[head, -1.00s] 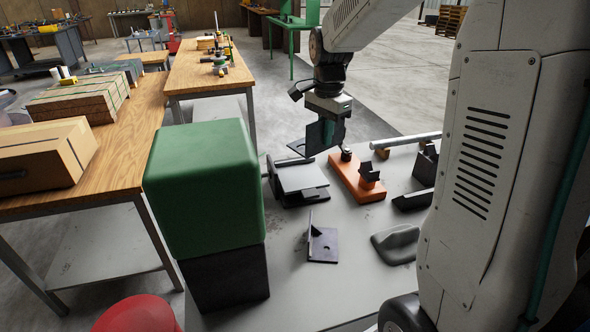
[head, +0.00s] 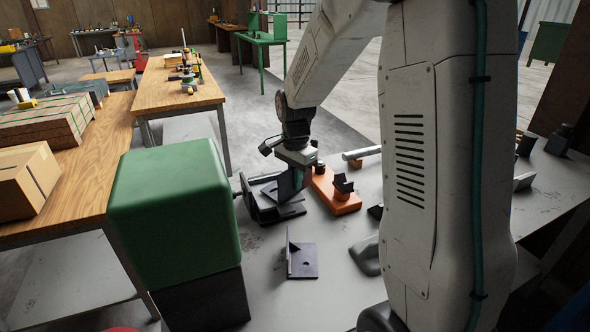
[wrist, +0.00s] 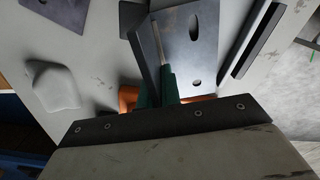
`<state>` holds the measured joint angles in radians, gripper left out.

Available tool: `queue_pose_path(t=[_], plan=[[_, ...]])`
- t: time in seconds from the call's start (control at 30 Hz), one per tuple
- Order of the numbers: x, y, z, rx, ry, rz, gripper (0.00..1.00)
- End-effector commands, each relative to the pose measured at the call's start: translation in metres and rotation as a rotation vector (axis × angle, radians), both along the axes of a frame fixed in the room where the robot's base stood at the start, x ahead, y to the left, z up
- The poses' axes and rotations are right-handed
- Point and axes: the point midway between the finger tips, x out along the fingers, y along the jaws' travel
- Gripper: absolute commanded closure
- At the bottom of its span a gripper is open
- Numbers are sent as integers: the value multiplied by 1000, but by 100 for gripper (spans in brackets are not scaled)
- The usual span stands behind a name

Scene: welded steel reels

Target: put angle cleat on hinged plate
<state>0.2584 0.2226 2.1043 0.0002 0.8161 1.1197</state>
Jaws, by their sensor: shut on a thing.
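My gripper (head: 292,182) is low over the hinged plate (head: 272,213), a dark-edged flat piece on the grey table. The gripper hides part of the plate in the head view. In the wrist view the green fingers (wrist: 160,88) are shut on the upright leg of a grey angle cleat (wrist: 193,52), whose flat leg has a round hole and a slot. I cannot tell whether the cleat touches the plate. A second, dark angle cleat (head: 303,264) lies on the table nearer the front, one leg upright.
An orange base (head: 336,198) with black blocks stands just right of the gripper. A green-topped block (head: 172,200) is at left front. A grey rounded piece (head: 366,257) lies to the right, and a light bar (head: 362,153) lies behind. Bare table surrounds the second cleat.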

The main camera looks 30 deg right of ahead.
Motion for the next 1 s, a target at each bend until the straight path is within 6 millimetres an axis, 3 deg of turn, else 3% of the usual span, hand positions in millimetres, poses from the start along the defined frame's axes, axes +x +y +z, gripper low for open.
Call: queue_pose_path(t=[0.4, 0.5, 0.83, 1.0], plan=[[1, 0, -5, -1, -3, 0, 100], [0, 0, -6, -1, -1, 0, 73], [1, 0, -3, 0, -3, 0, 73], [1, 0, 20, -2, -6, 0, 73]])
